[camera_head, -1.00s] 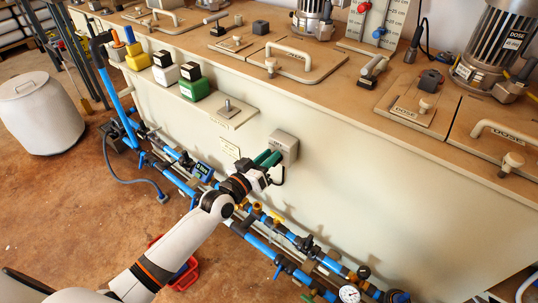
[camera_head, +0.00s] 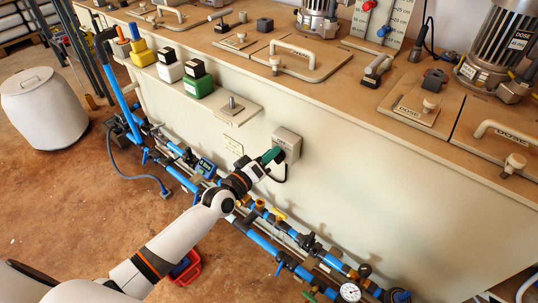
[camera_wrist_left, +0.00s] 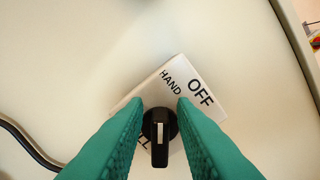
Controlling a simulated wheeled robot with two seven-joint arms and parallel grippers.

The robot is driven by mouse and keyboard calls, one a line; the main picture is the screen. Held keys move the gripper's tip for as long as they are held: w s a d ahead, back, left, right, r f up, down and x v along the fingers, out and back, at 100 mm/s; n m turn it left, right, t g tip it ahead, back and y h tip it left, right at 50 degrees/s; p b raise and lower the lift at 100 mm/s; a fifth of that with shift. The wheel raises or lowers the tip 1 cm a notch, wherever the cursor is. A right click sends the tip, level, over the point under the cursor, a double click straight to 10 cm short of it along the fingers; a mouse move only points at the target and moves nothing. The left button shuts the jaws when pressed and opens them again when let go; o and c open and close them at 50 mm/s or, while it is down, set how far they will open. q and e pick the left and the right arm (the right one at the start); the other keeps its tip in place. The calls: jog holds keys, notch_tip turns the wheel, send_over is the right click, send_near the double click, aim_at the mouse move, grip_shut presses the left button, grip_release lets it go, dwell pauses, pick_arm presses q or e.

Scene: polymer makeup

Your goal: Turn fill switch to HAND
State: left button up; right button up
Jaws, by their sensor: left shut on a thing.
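The fill switch is a small grey box (camera_head: 287,143) on the cream front wall of the tank. In the left wrist view its black knob (camera_wrist_left: 160,138) carries a white mark that runs up and down in the picture. The label plate (camera_wrist_left: 205,93) sits tilted around it, with HAND just above the knob and OFF to the upper right. The lower word is partly hidden. My left gripper (camera_head: 275,156) has green fingers and reaches the box from the left. In the wrist view the fingers (camera_wrist_left: 160,106) are shut on the knob from both sides. My right gripper is not in view.
Blue pipes with valves (camera_head: 262,246) and a pressure gauge (camera_head: 349,292) run along the wall below my left arm. A black cable (camera_wrist_left: 28,143) hangs beside the box. Above are the tank top with lids and handles (camera_head: 309,58). A green-based container (camera_head: 197,85) stands on a ledge.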

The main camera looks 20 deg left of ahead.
pick_arm(q)
jog(key=shift+d+f, duration=0.15)
jog(key=shift+f, duration=0.05)
jog(key=o, duration=0.6)
jog(key=shift+o, duration=0.5)
jog(key=shift+r, duration=0.1)
jog(key=p+v, duration=0.1)
jog(key=v, duration=1.1)
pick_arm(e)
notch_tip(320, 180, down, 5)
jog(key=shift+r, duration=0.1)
